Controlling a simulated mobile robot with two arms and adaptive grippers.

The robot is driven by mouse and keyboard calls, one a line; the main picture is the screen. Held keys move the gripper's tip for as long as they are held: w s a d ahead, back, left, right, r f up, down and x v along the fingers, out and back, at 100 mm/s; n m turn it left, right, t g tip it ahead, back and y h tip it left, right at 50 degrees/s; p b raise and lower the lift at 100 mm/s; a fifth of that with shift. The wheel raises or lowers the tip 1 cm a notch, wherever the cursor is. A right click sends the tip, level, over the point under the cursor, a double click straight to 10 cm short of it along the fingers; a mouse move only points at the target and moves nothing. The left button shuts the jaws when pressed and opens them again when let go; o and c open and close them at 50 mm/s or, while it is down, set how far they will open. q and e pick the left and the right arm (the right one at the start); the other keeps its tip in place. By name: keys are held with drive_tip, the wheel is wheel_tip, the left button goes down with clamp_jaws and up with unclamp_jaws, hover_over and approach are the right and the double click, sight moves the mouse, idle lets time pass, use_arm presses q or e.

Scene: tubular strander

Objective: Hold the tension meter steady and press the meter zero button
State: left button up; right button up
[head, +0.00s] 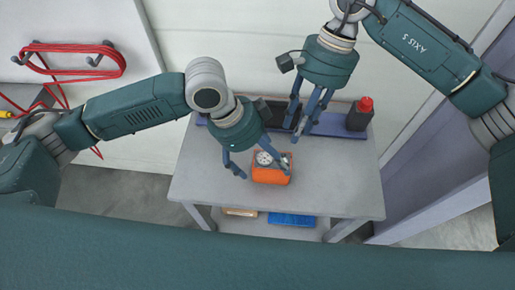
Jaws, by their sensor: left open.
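The tension meter (271,176) is an orange body with a round pale dial on top, sitting on the grey table. I cannot make out its zero button. My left gripper (262,170) is open, pointing down, with one finger left of the meter and the other by its upper right; I cannot tell whether they touch it. My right gripper (293,134) is above and behind the meter, its fingers pointing down towards the table. Whether it is open or shut is unclear, and I see nothing held in it.
The grey table (345,190) is bare at the front and right. A dark bottle with a red cap (359,114) stands at the back right. A dark tray or mat (335,124) lies along the back. A blue box (292,219) is on the lower shelf. Red cable (75,47) hangs at left.

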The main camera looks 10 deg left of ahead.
sight(272, 169)
use_arm(q)
drive_tip(key=x, duration=0.5)
drive_tip(key=shift+d+f, duration=0.15)
drive_tip(key=shift+f, duration=0.2)
drive_tip(key=shift+c, duration=0.5)
drive_tip(key=c, duration=1.3)
drive_tip(key=shift+c, duration=1.1)
use_arm(e)
drive_tip(key=shift+c, duration=0.8)
clamp_jaws()
